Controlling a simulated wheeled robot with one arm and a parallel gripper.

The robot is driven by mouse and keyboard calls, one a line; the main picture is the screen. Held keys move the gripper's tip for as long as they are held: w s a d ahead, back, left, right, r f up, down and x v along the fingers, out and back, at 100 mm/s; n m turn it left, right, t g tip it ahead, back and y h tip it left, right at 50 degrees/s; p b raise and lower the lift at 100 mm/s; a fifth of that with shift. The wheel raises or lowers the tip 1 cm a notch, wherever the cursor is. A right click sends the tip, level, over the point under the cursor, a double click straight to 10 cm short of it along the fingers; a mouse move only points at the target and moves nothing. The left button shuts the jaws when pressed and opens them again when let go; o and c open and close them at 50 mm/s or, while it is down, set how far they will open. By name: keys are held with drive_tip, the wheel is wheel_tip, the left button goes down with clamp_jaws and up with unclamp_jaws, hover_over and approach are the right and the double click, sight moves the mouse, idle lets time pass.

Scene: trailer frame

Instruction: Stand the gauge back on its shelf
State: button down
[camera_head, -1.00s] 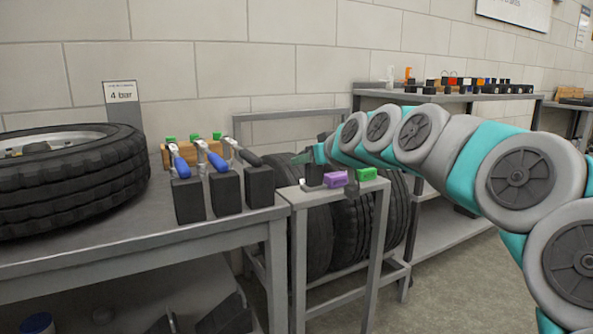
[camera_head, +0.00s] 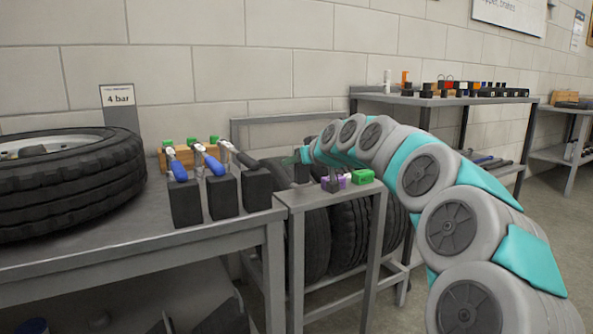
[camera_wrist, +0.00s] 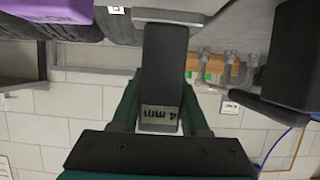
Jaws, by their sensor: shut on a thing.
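The gauge (camera_wrist: 164,60) is a dark upright block with a small display reading "4 mm", upside down in the wrist view. My gripper (camera_wrist: 161,88) is shut on it, one dark green finger on each side. In the head view my gripper (camera_head: 303,156) is at the left end of a small grey stand (camera_head: 318,198), with the dark gauge (camera_head: 301,173) below it. I cannot tell whether the gauge's foot touches the stand. A purple block (camera_head: 343,181) and a green block (camera_head: 362,177) sit on the stand to its right.
A dark piece (camera_head: 332,183) shows in front of the purple block. Blue-handled tools (camera_head: 177,168) stand in black holders (camera_head: 186,203) on the table at left, beside a tyre (camera_head: 75,180). A back shelf (camera_head: 450,101) holds small items.

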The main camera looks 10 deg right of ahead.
drive_tip(key=shift+f, duration=1.1)
drive_tip(key=shift+f, duration=0.1)
drive_tip(key=shift+c, duration=2)
unclamp_jaws()
drive_tip(key=v, duration=1.2)
drive_tip(key=shift+s+a, duration=0.1)
